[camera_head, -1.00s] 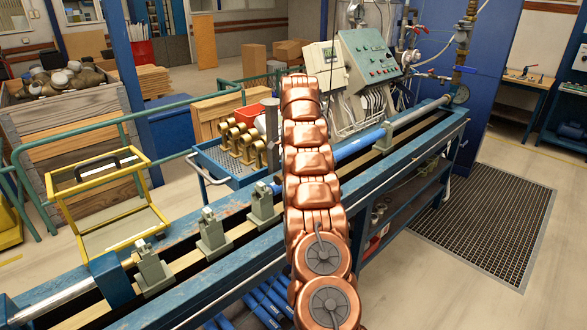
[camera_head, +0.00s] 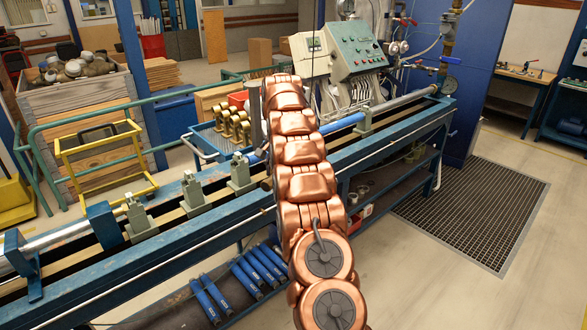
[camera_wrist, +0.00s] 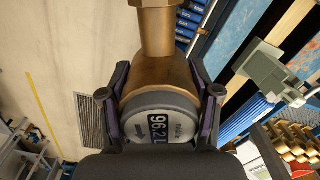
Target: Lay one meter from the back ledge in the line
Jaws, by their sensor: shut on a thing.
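In the wrist view my gripper (camera_wrist: 160,112) is shut on a brass meter (camera_wrist: 160,72) with a grey round face reading about 96.2. The fingers sit on both sides of its body, and a brass pipe end points away from the face. In the head view my copper arm hides the gripper and this meter. Several other brass meters (camera_head: 232,126) stand on a blue tray behind the bench; they also show in the wrist view (camera_wrist: 292,140). The line is on the blue bench (camera_head: 75,262), with grey supports (camera_head: 193,192) and a blue pipe (camera_head: 338,126).
A yellow frame (camera_head: 62,160) and a green rail stand behind the bench's left part. Blue pipes (camera_head: 258,262) lie on the lower shelf. A control console (camera_head: 352,48) stands behind the bench. The floor right of my arm is open, with a dark grating (camera_head: 465,205).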

